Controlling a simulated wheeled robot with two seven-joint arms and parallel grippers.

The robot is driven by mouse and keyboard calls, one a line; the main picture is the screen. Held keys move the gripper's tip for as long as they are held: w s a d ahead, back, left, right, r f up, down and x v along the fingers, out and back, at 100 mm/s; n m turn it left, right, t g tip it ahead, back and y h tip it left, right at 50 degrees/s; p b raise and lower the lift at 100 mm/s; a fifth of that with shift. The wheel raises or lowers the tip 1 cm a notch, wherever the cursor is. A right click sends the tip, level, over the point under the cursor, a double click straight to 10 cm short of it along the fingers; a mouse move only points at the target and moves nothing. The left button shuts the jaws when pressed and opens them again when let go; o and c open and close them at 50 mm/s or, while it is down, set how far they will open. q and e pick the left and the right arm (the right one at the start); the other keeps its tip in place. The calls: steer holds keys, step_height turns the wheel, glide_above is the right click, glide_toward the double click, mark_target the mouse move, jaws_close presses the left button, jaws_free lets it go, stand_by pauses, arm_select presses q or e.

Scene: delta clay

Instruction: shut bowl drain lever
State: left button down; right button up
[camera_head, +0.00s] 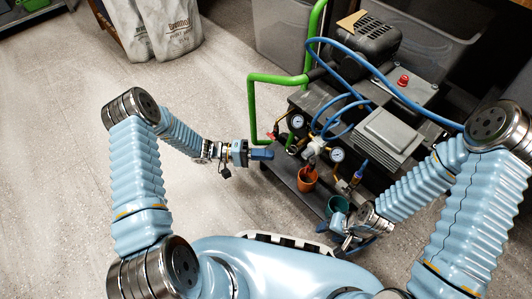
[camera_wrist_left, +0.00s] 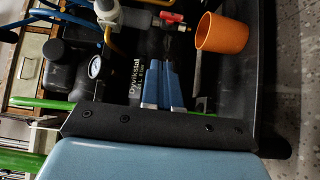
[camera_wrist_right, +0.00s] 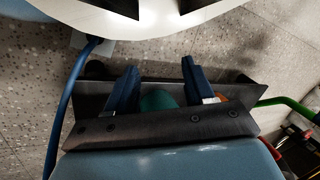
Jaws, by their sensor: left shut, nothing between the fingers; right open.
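My left gripper (camera_head: 270,155) is at the left side of the compressor cart. Its blue fingers (camera_wrist_left: 162,85) are together with nothing between them. In the left wrist view a small red lever-like part (camera_wrist_left: 172,18) sits beyond the fingertips, apart from them. I cannot tell whether it is the bowl drain lever. An orange cup (camera_head: 306,179) stands near the fittings; it also shows in the left wrist view (camera_wrist_left: 222,35). My right gripper (camera_wrist_right: 160,80) is open, its fingers apart, with a teal cup (camera_wrist_right: 158,101) visible between them. That cup also shows in the head view (camera_head: 338,204).
Two gauges (camera_head: 297,121) (camera_head: 336,154), looping blue hoses (camera_head: 350,105) and a green pipe frame (camera_head: 252,105) crowd the cart around the left gripper. A grey motor box (camera_head: 385,138) stands behind. The floor (camera_head: 60,150) to the left is clear.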

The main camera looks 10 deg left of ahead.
mark_target(307, 170)
arm_select(q)
steer(key=shift+s+d+b, duration=0.1)
steer(key=shift+s+d, duration=0.15)
steer(key=shift+d, duration=1.4)
steer(key=shift+s+d+b, duration=0.15)
steer(key=shift+s+d, duration=0.05)
steer(key=shift+d, duration=1.45)
steer(key=shift+s+d+b, duration=0.1)
steer(key=shift+s+d, duration=0.15)
steer(key=shift+d, duration=1.4)
arm_select(e)
steer(key=shift+f, duration=0.4)
steer(key=shift+r, duration=0.1)
arm_select(q)
steer(key=shift+r+m+y, duration=0.15)
steer(key=shift+m+y, duration=0.15)
arm_select(e)
steer(key=shift+a+r, duration=0.2)
steer(key=shift+a, duration=0.2)
